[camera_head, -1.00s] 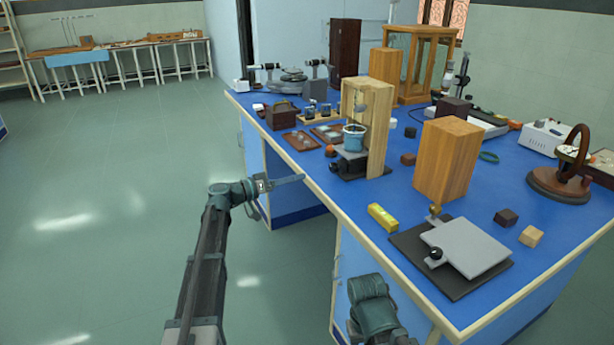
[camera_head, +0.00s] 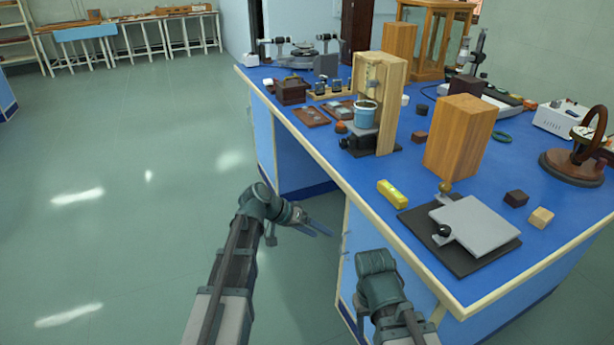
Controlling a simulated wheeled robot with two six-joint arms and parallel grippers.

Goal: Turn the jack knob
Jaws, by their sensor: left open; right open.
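A low jack with a grey top plate (camera_head: 474,226) on a dark base stands at the near right of the blue bench. Its black round knob (camera_head: 444,230) is on the left side, and a brass knob (camera_head: 445,187) is at the back. A second, small dark jack with a black knob (camera_head: 345,142) is under a blue cup (camera_head: 365,115) in a wooden frame. My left gripper (camera_head: 318,228) is open and empty, over the floor left of the bench edge, apart from both jacks. My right arm's teal joint shows beside the bench front; its gripper fingers are hidden.
A yellow level (camera_head: 391,194) lies left of the near jack. A wooden block (camera_head: 460,137) stands behind it, and small dark (camera_head: 516,198) and light (camera_head: 541,217) cubes lie to its right. The bench edge (camera_head: 350,194) separates the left gripper from the bench top.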

